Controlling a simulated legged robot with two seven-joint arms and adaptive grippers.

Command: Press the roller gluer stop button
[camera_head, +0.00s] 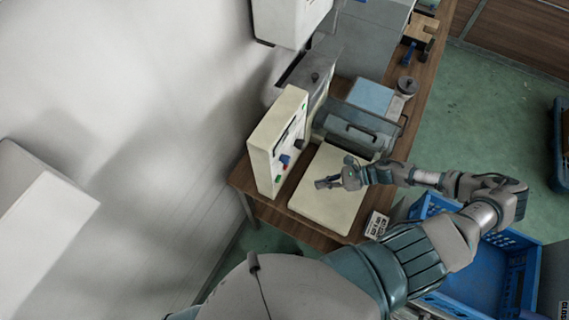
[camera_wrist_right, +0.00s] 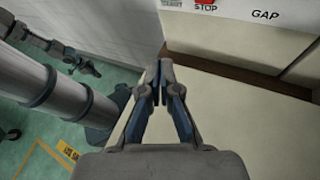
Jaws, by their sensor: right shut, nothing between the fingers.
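The roller gluer panel (camera_head: 278,140) is a cream upright box on the wooden table, with green, blue and black controls on its face. In the right wrist view the red stop button (camera_wrist_right: 205,3) shows at the top edge, cut off, above the word STOP. My right gripper (camera_head: 320,184) is shut and empty over the cream plate (camera_head: 326,205), apart from the panel. Its closed fingertips (camera_wrist_right: 160,85) point toward the panel's lower edge, below and left of the stop button. What looks like my left gripper (camera_wrist_right: 87,68) is small at the left; its jaws are unclear.
A grey roller machine (camera_head: 357,128) with a handle stands behind the plate. A blue crate (camera_head: 515,245) is at the right, beside the table. A small labelled block (camera_head: 376,224) sits at the table's front corner. A white wall is left of the panel.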

